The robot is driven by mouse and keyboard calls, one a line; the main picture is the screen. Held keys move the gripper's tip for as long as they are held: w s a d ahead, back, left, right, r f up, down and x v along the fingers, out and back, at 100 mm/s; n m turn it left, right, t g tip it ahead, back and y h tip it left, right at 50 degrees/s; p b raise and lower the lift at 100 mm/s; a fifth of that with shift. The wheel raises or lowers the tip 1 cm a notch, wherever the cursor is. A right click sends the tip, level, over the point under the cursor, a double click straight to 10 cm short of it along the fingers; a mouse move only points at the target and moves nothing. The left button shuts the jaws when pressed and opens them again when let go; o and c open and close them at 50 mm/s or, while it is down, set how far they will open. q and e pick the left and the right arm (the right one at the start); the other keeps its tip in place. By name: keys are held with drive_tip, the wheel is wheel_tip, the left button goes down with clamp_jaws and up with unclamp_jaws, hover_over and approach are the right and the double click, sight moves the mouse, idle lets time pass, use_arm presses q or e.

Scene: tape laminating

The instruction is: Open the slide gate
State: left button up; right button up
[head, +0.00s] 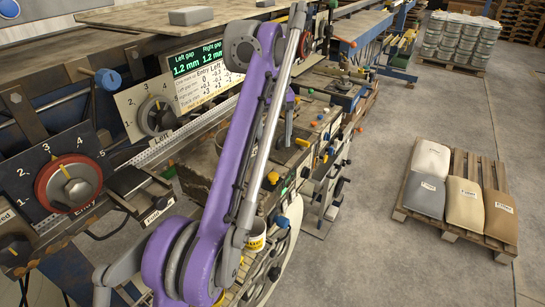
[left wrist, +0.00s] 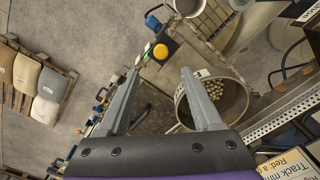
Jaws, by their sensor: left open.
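I cannot pick out the slide gate with certainty in either view. My left gripper (left wrist: 161,71) is open and empty in the left wrist view, its two grey fingers spread apart over the bench. A round drum (left wrist: 238,98) holding pale pellets is beside and partly behind the right-hand finger. A yellow round knob (left wrist: 160,52) is beyond the fingertips, apart from them. In the head view my purple left arm crosses the middle and hides much of the bench. My right gripper is not in view.
A red-ringed dial (head: 68,182) and a second dial (head: 156,115) are on the machine at left. A green-lit gap display (head: 198,58) stands behind. A pallet with several sacks (head: 463,197) is at right. The concrete floor (head: 385,125) between bench and pallet is clear.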

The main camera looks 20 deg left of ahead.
sight(273, 175)
use_arm(q)
wheel_tip(273, 175, down, 10)
drive_tip(key=b, duration=0.4)
drive_tip(key=shift+s+r+b, duration=0.1)
drive_tip(key=shift+b, duration=0.2)
drive_tip(key=shift+f, duration=0.35)
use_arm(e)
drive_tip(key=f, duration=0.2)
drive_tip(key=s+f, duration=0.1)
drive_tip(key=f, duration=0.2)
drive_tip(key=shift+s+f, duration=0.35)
use_arm(q)
clamp_jaws()
